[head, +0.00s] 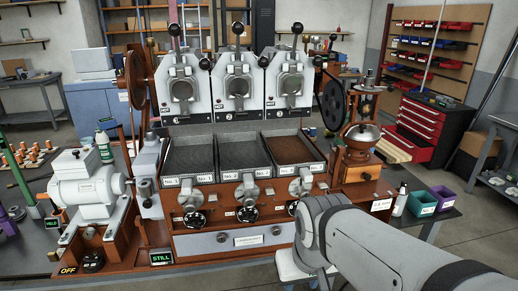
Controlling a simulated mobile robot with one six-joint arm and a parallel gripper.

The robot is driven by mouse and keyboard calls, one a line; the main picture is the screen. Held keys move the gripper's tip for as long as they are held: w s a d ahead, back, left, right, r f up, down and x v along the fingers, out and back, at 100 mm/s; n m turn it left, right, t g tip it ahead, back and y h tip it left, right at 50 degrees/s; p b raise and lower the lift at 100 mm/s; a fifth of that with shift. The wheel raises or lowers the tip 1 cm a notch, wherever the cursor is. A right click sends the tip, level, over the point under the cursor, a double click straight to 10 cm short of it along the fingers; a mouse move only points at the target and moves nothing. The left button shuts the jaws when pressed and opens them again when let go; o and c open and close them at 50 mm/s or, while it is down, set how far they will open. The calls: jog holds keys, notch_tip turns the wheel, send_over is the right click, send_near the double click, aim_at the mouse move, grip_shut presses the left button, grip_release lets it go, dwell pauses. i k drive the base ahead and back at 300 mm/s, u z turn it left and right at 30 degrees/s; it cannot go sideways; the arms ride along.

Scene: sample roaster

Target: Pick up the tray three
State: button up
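Tray three (317,167) is the rightmost of three grey open trays set side by side in the wooden roaster. It sits below the right-hand roasting drum and holds a brown, grainy layer. A small white label is on its front edge, and a chrome fitting stands close in front of it. Part of my arm reaches in from the lower right, in front of the machine's right end. My gripper does not show, so its hold and its distance from the tray cannot be seen.
Tray one (187,155) and tray two (238,153) look dark and empty. Three white roasting heads (237,85) rise behind the trays. A grinder with a metal bowl (361,135) stands to the right. Green (421,203) and purple (443,197) bins sit farther right.

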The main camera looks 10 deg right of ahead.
aim_at(290, 153)
jog(key=i, duration=0.85)
jog(key=z, duration=0.05)
